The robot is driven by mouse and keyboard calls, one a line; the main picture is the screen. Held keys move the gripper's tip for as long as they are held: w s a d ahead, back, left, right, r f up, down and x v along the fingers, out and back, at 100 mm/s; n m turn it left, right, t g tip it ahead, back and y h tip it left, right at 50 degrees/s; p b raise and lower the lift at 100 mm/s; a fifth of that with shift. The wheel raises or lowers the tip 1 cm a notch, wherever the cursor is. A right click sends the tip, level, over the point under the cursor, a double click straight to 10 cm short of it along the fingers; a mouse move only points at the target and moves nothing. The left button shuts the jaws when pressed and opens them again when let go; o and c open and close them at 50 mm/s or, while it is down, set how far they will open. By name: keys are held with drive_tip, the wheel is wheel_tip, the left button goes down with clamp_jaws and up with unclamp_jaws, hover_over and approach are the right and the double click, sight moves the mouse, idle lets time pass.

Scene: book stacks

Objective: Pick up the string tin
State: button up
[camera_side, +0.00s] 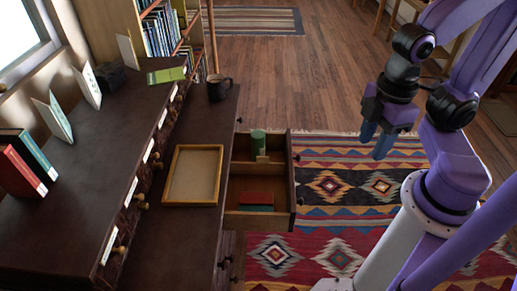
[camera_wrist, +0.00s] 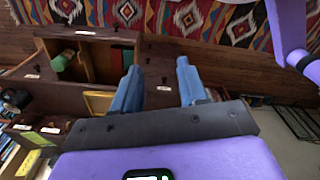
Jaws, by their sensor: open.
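A green cylinder, which looks like the string tin (camera_side: 258,137), stands in the back compartment of the open drawer (camera_side: 293,190). A small yellowish piece in front of it partly covers its lower side. The green tin also shows in the wrist view (camera_wrist: 63,60), at the upper left inside the drawer (camera_wrist: 85,37). My gripper (camera_side: 376,139) is open and empty, in the air over the rug to the right of the drawer. In the wrist view my blue fingers (camera_wrist: 157,66) are spread apart, with the tin off to their left.
Red and green items (camera_side: 256,200) lie in the drawer's front compartment. An empty wooden-framed tray (camera_side: 217,178) and a dark mug (camera_side: 219,87) sit on the desk beside the drawer. Books and cards stand on the raised shelf at left. The air above the drawer looks clear.

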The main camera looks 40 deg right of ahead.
drive_tip(key=o, duration=0.9)
